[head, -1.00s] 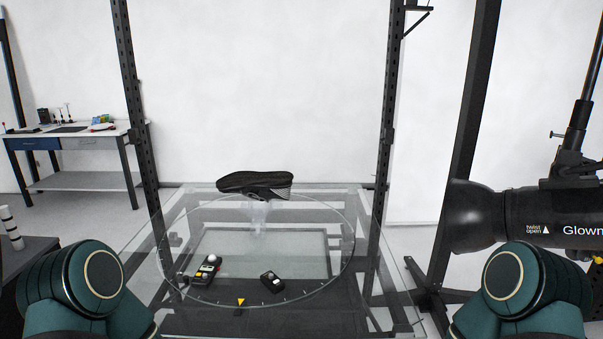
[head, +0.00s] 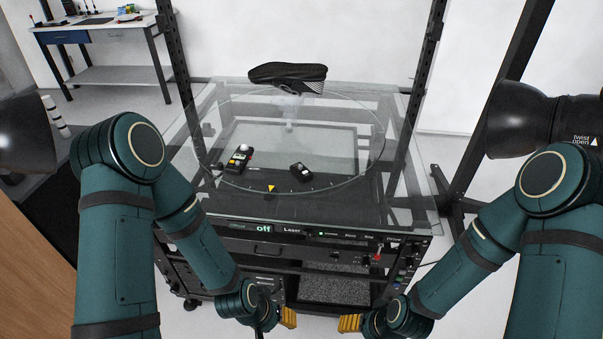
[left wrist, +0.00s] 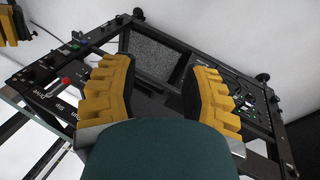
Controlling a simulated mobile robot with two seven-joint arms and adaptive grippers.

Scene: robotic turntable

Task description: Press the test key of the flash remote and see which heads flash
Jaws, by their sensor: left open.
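A small dark device with a pale key, which looks like the flash remote (head: 300,172), lies on the glass turntable (head: 350,170) near its front edge. One flash head (head: 535,125) with lettering is at the right; another dark, rounded head (head: 22,135) is cut off at the left edge. I see no flash lit on either. My left gripper (head: 288,317) is low in front of the turntable stand, apart from the remote. The left wrist view shows its yellow fingers (left wrist: 158,70) spread with nothing between them. My right gripper (head: 350,323) is also low; its jaw gap is unclear.
A light meter with a white dome (head: 239,158) lies left of the remote. The front control panel (head: 300,232) reads "off". Dark upright posts flank the stand. A workbench (head: 105,30) stands back left.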

